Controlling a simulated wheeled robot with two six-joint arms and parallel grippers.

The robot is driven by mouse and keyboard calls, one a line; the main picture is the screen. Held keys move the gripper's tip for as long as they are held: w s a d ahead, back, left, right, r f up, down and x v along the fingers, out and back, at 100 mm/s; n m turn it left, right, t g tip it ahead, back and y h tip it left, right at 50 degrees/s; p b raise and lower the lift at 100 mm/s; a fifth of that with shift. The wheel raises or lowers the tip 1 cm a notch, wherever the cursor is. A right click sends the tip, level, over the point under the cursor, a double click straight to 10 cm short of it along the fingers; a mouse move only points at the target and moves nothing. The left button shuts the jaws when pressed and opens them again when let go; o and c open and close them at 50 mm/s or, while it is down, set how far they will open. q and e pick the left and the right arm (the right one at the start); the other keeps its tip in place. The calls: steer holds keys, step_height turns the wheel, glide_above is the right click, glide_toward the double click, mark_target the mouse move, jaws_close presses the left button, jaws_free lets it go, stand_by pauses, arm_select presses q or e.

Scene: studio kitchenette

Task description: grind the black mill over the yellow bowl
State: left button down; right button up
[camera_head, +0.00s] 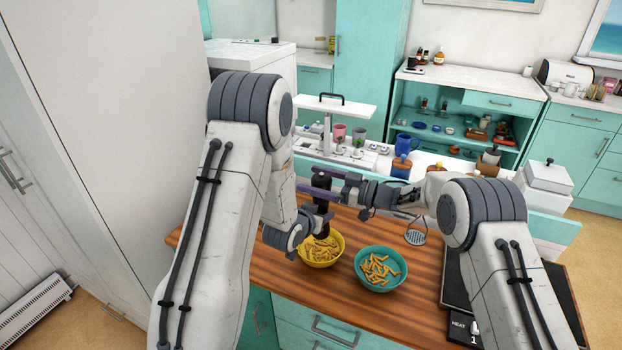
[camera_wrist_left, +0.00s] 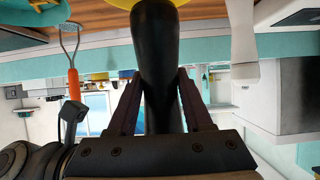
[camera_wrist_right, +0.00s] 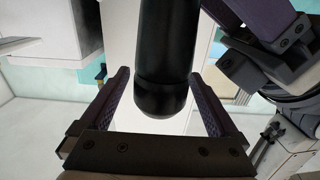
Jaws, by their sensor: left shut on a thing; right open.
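The black mill (camera_head: 321,190) stands roughly upright above the yellow bowl (camera_head: 340,245), which holds pasta pieces. My left gripper (camera_head: 327,216) is shut on the mill's lower part. The mill (camera_wrist_left: 157,50) runs between its fingers (camera_wrist_left: 157,100) in the left wrist view, with a sliver of the yellow bowl at the top edge. My right gripper (camera_head: 319,182) is open around the mill's upper part, with one finger on each side. In the right wrist view, the mill's rounded end (camera_wrist_right: 162,95) lies between the spread fingers (camera_wrist_right: 163,100), with gaps on both sides.
A teal bowl (camera_head: 381,285) with pasta stands right of the yellow one on the wooden counter (camera_head: 290,285). Mugs and a blue jug (camera_head: 405,143) stand behind.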

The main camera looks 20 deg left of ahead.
steer(key=shift+a, duration=0.75)
steer(key=c, duration=1.4)
steer(key=shift+w+m+t, duration=0.1)
steer(key=shift+m+t, duration=0.2)
steer(key=shift+t, duration=0.2)
steer(key=shift+w+d+r+m+t+h, duration=0.1)
steer(key=shift+w+m+t+h, duration=0.2)
steer(key=shift+m+t+h, duration=0.75)
steer(key=shift+w+d+f+m+t+h, duration=0.15)
steer(key=shift+w+m+t+h, duration=0.15)
steer(key=shift+m+t, duration=1.5)
steer(key=shift+w+d+r+m+t+h, duration=0.2)
steer(key=shift+m+t+h, duration=0.5)
steer(key=shift+t, duration=1.45)
steer(key=shift+w, duration=0.1)
